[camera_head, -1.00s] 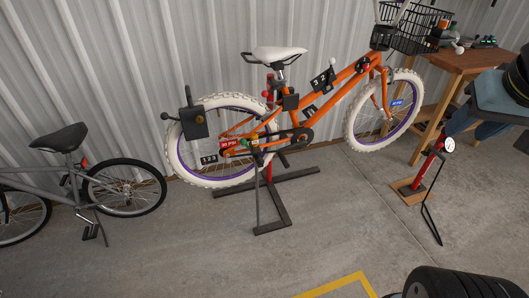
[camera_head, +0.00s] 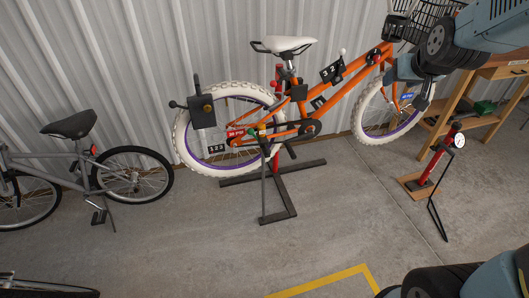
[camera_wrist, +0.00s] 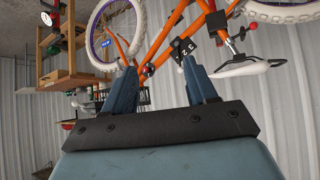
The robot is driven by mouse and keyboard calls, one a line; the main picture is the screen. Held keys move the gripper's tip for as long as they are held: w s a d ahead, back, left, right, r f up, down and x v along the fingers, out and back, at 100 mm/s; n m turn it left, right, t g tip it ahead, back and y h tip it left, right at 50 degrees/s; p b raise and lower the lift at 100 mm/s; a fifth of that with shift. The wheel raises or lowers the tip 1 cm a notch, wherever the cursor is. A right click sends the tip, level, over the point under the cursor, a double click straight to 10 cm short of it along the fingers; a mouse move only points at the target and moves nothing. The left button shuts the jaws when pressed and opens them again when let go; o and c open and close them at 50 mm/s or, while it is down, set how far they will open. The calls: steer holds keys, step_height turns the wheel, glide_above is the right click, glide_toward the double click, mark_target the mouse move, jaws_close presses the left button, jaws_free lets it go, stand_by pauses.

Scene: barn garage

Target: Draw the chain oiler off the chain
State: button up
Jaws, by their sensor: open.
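The orange bike (camera_head: 345,75) with white tires is held up on a work stand (camera_head: 290,190). Its chain (camera_head: 283,133) runs from the rear wheel to the crank. A small dark item with green and yellow parts (camera_head: 262,134), probably the chain oiler, sits at the chain on top of a thin upright post; it is too small to tell how it is attached. My gripper (camera_head: 405,88) is open and empty near the front wheel, far right of that item. In the wrist view my gripper's two fingers (camera_wrist: 160,80) are spread, with the orange frame (camera_wrist: 165,30) beyond them.
A grey bike (camera_head: 90,175) stands at the left. A red floor pump (camera_head: 441,160) with a gauge and a wooden workbench (camera_head: 500,72) are at the right. Numbered black tags and boxes hang on the orange bike. The concrete floor in front is mostly clear, with yellow tape (camera_head: 325,280).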

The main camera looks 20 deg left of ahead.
steer(key=w+a+f+n+t+y, duration=0.2)
steer(key=w+a+f, duration=0.4)
steer(key=a+f, duration=0.4)
steer(key=w+a+f+n+t+y, duration=0.1)
steer(key=w+a+f+n+y, duration=0.1)
steer(key=w+a+f, duration=0.75)
steer(key=n+t+y, duration=0.1)
steer(key=n+y, duration=0.4)
steer(key=y, duration=0.2)
glide_toward(269, 154)
steer(key=x, duration=1.1)
steer(key=shift+w+a, duration=0.15)
steer(key=shift+w, duration=0.1)
steer(key=c, duration=1)
jaws_close()
